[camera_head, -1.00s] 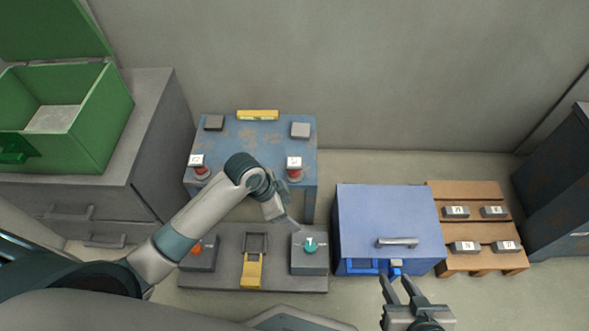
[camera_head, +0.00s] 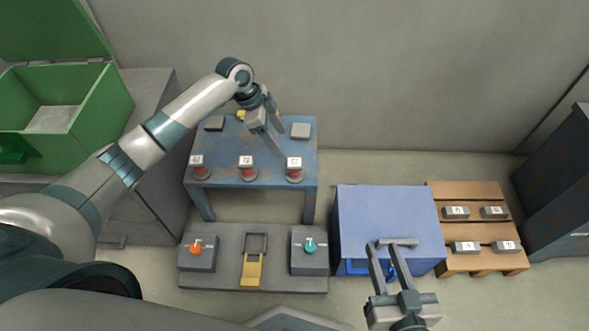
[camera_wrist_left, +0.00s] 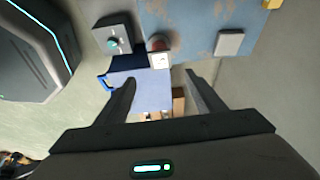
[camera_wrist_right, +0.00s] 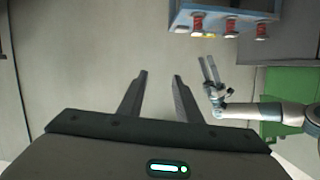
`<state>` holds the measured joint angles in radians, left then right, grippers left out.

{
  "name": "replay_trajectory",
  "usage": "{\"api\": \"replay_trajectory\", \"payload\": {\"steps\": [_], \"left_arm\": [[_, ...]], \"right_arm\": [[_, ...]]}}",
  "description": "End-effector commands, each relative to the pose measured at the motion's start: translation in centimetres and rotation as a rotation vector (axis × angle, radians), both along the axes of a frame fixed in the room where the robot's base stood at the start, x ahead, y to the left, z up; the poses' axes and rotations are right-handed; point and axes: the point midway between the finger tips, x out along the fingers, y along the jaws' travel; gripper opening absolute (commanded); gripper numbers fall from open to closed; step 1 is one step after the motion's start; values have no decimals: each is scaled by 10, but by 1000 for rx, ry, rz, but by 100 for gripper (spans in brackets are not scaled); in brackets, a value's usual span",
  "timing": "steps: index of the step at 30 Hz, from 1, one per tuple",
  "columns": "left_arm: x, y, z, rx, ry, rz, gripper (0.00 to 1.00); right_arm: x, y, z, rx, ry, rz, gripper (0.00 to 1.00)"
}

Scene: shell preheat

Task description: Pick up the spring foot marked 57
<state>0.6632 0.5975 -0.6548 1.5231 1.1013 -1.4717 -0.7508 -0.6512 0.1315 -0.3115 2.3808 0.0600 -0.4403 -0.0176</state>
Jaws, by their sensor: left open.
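Several-sided detail is small, but three red spring feet with white number labels stand in a row along the front edge of the blue table (camera_head: 225,140). The right one (camera_head: 294,171) has a label that seems to read 57; the middle one (camera_head: 247,171) and left one (camera_head: 198,170) carry other, hard-to-read numbers. A red spring foot (camera_wrist_left: 157,43) also shows in the left wrist view, beyond the fingertips. My left gripper (camera_head: 276,141) is open and empty above the table, behind and left of the right foot. My right gripper (camera_head: 386,252) is open and appears over the blue box's front.
The blue box (camera_head: 385,210) with a bar handle stands right of the table. A grey panel (camera_head: 225,273) with two knobs and a yellow lever lies in front. Labelled blocks sit on a wooden pallet (camera_head: 480,228). A green bin (camera_head: 105,115) stands left. Grey pads lie on the table.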

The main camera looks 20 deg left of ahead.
Motion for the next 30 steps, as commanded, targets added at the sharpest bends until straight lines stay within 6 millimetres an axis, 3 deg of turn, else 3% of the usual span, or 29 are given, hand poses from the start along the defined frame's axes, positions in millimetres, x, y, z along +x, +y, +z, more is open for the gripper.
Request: {"api": "replay_trajectory", "payload": {"steps": [5, 11, 30], "left_arm": [[0, -1, -3, 0, 1, 0, 62], [1, -9, -21, -2, 2, -1, 62], [12, -41, -106, 0, 0, 0, 62]], "right_arm": [[0, 0, 1, 2, -8, 0, 31], [3, 4, 12, 22, -76, 0, 31], [-4, 17, 88, 152, -479, -9, 31]]}}
